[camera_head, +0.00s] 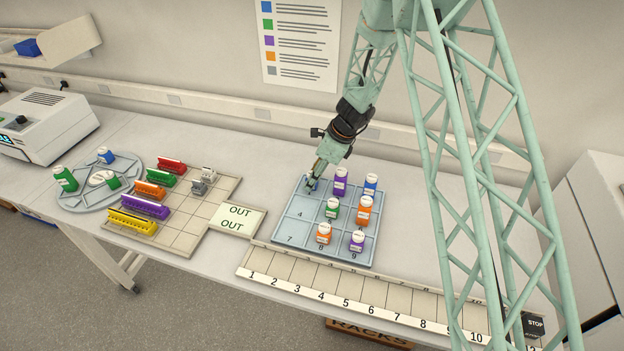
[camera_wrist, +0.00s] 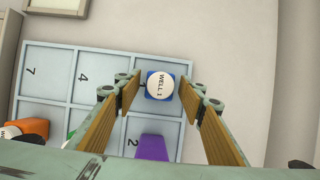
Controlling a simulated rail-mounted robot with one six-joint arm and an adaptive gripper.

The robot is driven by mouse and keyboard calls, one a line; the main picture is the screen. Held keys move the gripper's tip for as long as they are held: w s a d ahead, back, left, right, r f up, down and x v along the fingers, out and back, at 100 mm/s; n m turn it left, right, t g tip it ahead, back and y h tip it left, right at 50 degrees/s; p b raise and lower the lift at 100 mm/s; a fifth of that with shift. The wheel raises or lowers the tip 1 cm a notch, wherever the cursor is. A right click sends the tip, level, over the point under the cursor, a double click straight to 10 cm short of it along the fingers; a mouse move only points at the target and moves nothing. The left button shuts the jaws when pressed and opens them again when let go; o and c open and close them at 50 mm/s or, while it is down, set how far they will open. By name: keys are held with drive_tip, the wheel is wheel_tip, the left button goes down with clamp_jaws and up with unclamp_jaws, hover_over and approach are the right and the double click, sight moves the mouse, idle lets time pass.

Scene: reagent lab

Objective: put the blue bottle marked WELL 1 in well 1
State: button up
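The blue bottle marked WELL 1 (camera_wrist: 160,85) has a white cap and stands in the corner compartment beside 4 and 2 of the pale blue well tray (camera_wrist: 88,61). In the head view, only a little blue of the bottle shows beneath my gripper (camera_head: 312,182), at the tray's back left corner. In the wrist view my gripper (camera_wrist: 161,91) is open, with a finger on each side of the cap and gaps between. The tray (camera_head: 294,228) also shows in the head view.
A purple bottle (camera_head: 340,182) stands just right of my gripper. Blue (camera_head: 371,184), green (camera_head: 332,209), orange (camera_head: 364,209) and more bottles fill other compartments; 4 and 7 are empty. A numbered strip (camera_head: 340,301) lies in front, an OUT card (camera_head: 236,219) to the left.

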drive_tip(key=v, duration=1.1)
drive_tip(key=shift+d+r, duration=0.2)
drive_tip(key=shift+s+r, duration=0.1)
drive_tip(key=shift+r, duration=0.05)
idle(0.7)
drive_tip(key=s+d+r+n, duration=0.3)
drive_tip(key=s+r, duration=0.4)
drive_tip(key=r, duration=0.3)
drive_tip(key=s+d+r+n+t+h, duration=0.15)
drive_tip(key=s+r+n, duration=0.25)
drive_tip(key=s+r, duration=0.45)
drive_tip(key=s+d+r+n+g+y, duration=0.1)
drive_tip(key=s+d+r+n, duration=0.2)
drive_tip(key=s+r, duration=0.55)
drive_tip(key=s+d+r+n+h, duration=0.1)
drive_tip(key=s+d+r+n, duration=0.2)
drive_tip(key=s, duration=0.7)
drive_tip(key=s+d+r+n+t+h, duration=0.1)
drive_tip(key=s+d+r+n, duration=0.3)
drive_tip(key=s, duration=0.6)
drive_tip(key=s+d+r+n+t+h, duration=0.1)
drive_tip(key=s+d+r+n, duration=0.3)
drive_tip(key=s, duration=0.6)
drive_tip(key=shift+s+d+h, duration=0.3)
drive_tip(key=shift+d+h, duration=0.05)
drive_tip(key=shift+d, duration=0.15)
